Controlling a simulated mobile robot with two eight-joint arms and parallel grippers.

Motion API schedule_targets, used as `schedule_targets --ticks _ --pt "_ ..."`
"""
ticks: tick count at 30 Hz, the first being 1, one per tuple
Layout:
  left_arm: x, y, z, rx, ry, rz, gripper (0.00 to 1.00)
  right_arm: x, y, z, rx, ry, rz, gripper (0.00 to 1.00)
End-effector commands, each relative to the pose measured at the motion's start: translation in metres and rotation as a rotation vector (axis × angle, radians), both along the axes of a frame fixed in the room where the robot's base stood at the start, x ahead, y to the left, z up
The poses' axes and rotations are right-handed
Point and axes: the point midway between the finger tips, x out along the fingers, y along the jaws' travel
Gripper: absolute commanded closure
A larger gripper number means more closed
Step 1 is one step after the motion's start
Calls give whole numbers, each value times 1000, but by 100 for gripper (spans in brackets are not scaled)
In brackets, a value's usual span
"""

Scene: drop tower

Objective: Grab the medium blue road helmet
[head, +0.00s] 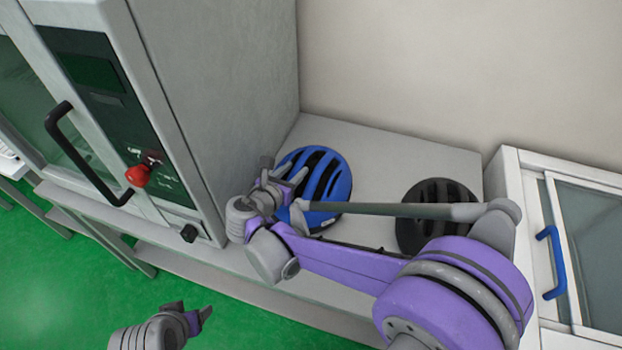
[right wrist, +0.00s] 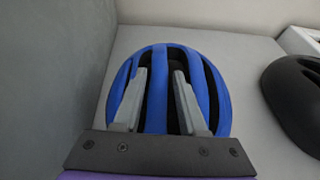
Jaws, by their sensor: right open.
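The blue road helmet (head: 326,180), with black vents, sits on a light grey bench top (head: 385,157) beside the tall grey cabinet. It also shows in the right wrist view (right wrist: 156,65), straight ahead of the fingers. My right gripper (head: 286,190) is at the helmet's left side in the head view. In the right wrist view its two fingers (right wrist: 161,78) are apart, in front of the helmet, with nothing gripped between them. Whether they touch the shell I cannot tell. My left gripper (head: 192,314) is low over the green floor, away from the helmet; its opening is unclear.
A black helmet (head: 430,205) sits on the bench to the right, partly hidden by my right arm. The tall grey cabinet (head: 225,80) stands close on the left, with a black handle and red button (head: 138,176). A white glazed unit (head: 515,190) with a blue handle stands right.

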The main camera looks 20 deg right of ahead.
Motion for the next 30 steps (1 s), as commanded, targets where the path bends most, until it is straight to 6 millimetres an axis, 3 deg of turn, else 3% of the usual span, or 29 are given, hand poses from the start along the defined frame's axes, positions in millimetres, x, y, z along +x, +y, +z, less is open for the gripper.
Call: schedule_targets --ticks 7,17,24,30 --pt "1 0 4 0 -1 0 35 28 -22 -11 2 0 -4 59" --pt "1 0 4 0 -1 0 35 33 -25 -14 2 0 -1 59" --pt "1 0 4 0 -1 0 35 33 -25 -14 2 0 -1 100" --pt "1 0 4 0 -1 0 35 33 -25 -14 2 0 -1 100"
